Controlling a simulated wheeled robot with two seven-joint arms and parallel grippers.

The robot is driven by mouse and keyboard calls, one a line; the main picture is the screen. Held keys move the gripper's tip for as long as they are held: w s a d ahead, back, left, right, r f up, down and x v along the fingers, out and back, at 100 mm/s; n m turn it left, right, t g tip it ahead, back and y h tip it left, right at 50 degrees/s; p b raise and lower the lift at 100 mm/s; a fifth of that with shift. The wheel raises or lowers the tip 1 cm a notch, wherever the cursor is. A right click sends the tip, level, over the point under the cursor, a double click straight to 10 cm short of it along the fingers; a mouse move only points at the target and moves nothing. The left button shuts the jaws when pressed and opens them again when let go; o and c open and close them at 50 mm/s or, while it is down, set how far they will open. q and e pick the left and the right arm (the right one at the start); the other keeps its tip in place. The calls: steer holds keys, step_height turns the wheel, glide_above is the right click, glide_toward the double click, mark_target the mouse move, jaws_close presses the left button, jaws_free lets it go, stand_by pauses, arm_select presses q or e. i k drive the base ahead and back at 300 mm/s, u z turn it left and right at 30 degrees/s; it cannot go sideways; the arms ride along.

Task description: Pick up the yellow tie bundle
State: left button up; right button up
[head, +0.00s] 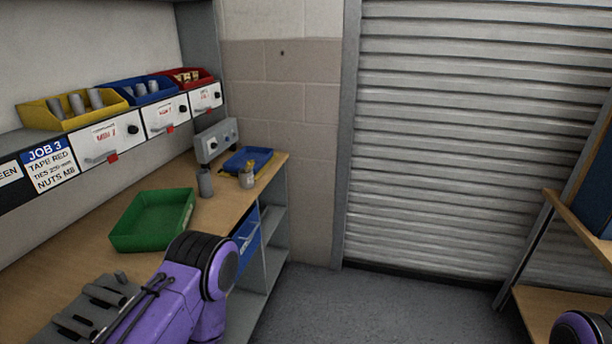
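I cannot make out a yellow tie bundle for certain. A small yellow item (250,167) shows at the blue tray near the bench's far end, too small to identify. My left arm, purple and black, reaches over the bench at the bottom, and its gripper is not visible. Only a purple joint of my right arm shows in the bottom right corner, and its gripper is out of view.
A green tray (124,243) lies on the wooden bench (40,262). A grey cylinder (205,183) and a small cup (246,179) stand near the blue tray (236,161). Yellow (40,117), blue and red bins line the shelf. Right of the bench is clear floor (390,310).

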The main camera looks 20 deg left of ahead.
mark_target(249, 166)
steer(key=z, duration=0.9)
steer(key=i, duration=1.55)
steer(key=u, duration=0.95)
steer(key=i, duration=0.8)
steer(key=u, duration=0.95)
